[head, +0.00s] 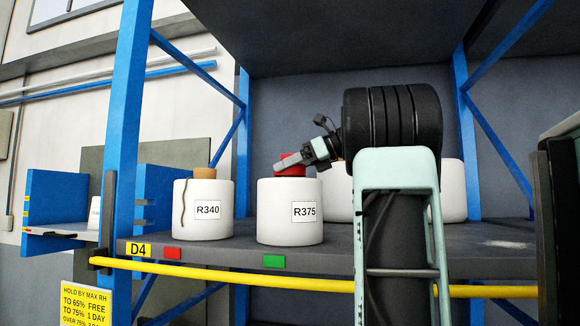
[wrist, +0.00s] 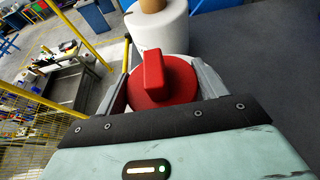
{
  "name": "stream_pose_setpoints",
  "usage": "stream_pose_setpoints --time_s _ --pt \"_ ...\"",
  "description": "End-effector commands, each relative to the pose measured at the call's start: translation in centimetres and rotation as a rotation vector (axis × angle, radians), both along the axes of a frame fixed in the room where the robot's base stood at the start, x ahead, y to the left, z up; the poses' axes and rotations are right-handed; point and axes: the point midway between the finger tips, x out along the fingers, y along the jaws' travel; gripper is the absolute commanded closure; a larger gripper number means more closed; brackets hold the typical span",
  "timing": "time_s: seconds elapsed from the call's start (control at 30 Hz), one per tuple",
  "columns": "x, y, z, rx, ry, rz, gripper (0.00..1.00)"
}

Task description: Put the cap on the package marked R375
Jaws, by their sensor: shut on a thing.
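The package marked R375 (head: 290,222) is a white bobbin standing upright on the shelf, with its label facing the head camera. A red cap (head: 291,168) with a raised grip bar is at its top. In the wrist view the red cap (wrist: 160,82) lies between the two fingers, over the white top of the bobbin. My gripper (head: 282,165) is shut on the red cap from the right side. The fingers partly hide the cap, and I cannot tell whether it is fully seated.
Bobbin R340 (head: 203,213), with a brown core on top and a dark streak, stands left of R375. More white bobbins (head: 453,190) stand behind my arm. A yellow rail (head: 240,275) runs along the shelf front. A blue upright (head: 128,130) is at left.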

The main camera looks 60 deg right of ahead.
Motion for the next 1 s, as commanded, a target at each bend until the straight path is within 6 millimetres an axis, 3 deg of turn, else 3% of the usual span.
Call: stream_pose_setpoints --time_s 0.03,0.1,0.13,0.53,0.67,1.0 --pt "0.0 0.0 -0.1 0.0 0.0 0.0 0.27" --pt "0.0 0.0 0.0 0.0 0.0 0.0 0.07" --pt "0.0 0.0 0.0 0.0 0.0 0.0 0.04" --pt "-0.8 -0.3 0.2 0.0 0.0 -0.001 0.04" --pt "-2.7 -0.9 0.9 -0.003 0.0 -0.003 0.04" --pt "-9.8 -3.0 4.1 -0.002 0.0 -0.006 0.04"
